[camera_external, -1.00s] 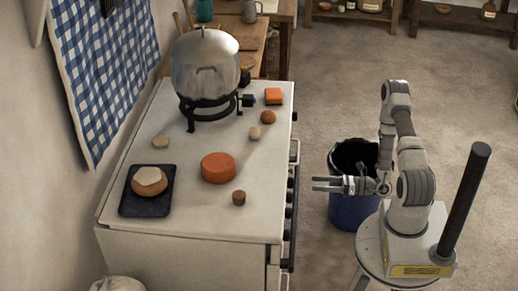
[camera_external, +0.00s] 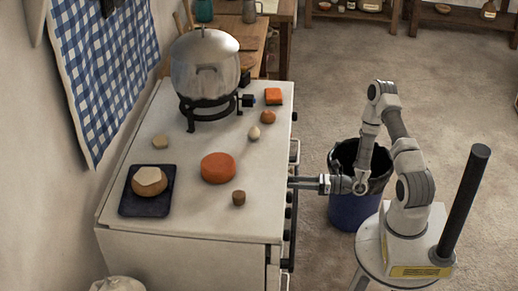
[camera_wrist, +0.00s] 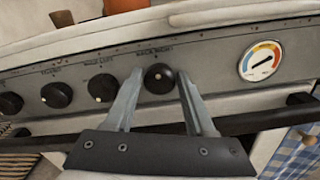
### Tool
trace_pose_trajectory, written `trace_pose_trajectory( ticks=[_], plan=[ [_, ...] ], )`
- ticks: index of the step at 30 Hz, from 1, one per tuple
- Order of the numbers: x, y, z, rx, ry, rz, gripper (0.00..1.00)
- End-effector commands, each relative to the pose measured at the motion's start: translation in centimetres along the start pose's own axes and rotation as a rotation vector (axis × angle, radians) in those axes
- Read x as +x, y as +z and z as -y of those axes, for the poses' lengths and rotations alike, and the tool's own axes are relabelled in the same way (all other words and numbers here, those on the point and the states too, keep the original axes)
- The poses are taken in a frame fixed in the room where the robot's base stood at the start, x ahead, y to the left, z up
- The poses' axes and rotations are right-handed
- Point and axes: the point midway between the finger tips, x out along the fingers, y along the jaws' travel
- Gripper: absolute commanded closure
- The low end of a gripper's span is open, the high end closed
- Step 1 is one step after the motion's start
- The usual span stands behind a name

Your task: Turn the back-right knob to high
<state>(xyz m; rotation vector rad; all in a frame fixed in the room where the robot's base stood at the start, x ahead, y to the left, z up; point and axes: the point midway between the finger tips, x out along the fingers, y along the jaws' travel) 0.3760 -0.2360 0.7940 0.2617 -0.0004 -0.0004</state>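The back-right knob (camera_wrist: 159,79) is a round black knob on the grey front panel, under a label that seems to read "BACK RIGHT". A small pale mark shows on it, but I cannot tell its setting. My gripper (camera_wrist: 160,75) is open, with one finger on each side of this knob. A narrow gap seems to show beside the knob, and I cannot tell whether either finger touches it. In the external view my gripper (camera_external: 290,184) reaches the stove's front edge, where the knob itself is hard to make out.
More black knobs (camera_wrist: 103,87) sit left on the panel, a coloured dial (camera_wrist: 262,61) right. A dark rail (camera_wrist: 255,122) runs below. A blue bin (camera_external: 350,210) stands beside the arm.

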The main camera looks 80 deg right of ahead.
Motion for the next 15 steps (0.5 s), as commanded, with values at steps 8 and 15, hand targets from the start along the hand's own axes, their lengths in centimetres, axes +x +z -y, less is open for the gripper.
trace_pose_trajectory(
  ticks=[8, 15],
  plan=[
    [-0.03, 0.00, 0.01, 0.000, 0.000, 0.000, 0.97],
    [-0.04, -0.02, 0.01, -0.010, 0.000, 0.000, 1.00]
  ],
)
